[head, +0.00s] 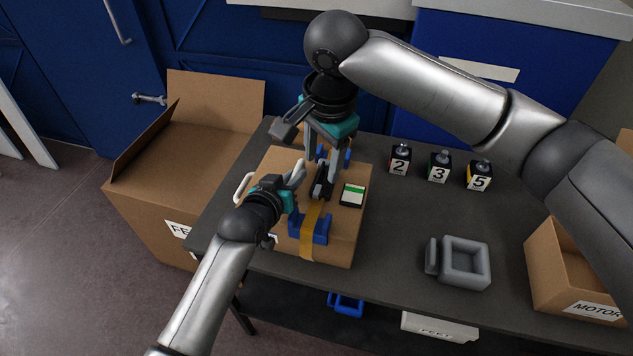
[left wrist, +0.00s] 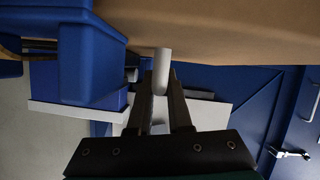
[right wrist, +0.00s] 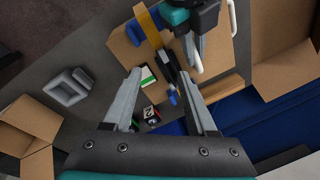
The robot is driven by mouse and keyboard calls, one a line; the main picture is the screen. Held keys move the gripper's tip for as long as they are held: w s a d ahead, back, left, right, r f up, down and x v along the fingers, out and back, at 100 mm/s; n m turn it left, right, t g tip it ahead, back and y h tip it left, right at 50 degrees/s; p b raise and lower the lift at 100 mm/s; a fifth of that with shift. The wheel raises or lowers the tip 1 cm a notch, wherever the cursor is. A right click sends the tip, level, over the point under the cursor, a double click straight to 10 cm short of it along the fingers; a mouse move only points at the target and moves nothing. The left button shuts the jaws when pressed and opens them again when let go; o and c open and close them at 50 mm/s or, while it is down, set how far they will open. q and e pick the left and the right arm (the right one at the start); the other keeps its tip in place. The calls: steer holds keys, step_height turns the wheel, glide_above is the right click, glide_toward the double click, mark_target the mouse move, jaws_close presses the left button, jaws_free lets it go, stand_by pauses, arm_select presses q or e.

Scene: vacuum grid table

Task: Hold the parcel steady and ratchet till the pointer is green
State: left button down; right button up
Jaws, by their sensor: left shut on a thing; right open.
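The cardboard parcel (head: 342,243) sits at the left end of the dark table, with a yellow strap (head: 309,246) over blue corner pieces (head: 320,229). A black ratchet (head: 322,183) sits on the strap. A small gauge (head: 352,194) with a green and white face lies beside it; its pointer is too small to read. My left gripper (head: 296,175) is shut on a pale handle (left wrist: 161,72) of the parcel. My right gripper (head: 321,163) is open above the ratchet, which shows beyond its fingers in the right wrist view (right wrist: 172,73).
An open carton (head: 150,190) stands left of the table. Numbered blocks (head: 439,168), a grey square holder (head: 465,263) and a carton labelled MOTOR (head: 562,270) are to the right. Blue cabinets stand behind. The table between the parcel and grey holder is clear.

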mark_target(319, 186)
steer(key=w+f+n, duration=0.1)
steer(key=f+n, duration=0.1)
steer(key=f, duration=0.1)
steer(key=w+f+n+t+h, duration=0.1)
steer(key=f+n, duration=0.1)
steer(key=f, duration=0.1)
steer(key=w+f+n+t+h, duration=0.1)
steer(key=f+n, duration=0.1)
steer(key=f, duration=0.1)
steer(key=shift+a+f, duration=0.15)
steer(key=shift+a, duration=0.15)
steer(key=shift+c, duration=0.4)
jaws_close()
stand_by(1.2)
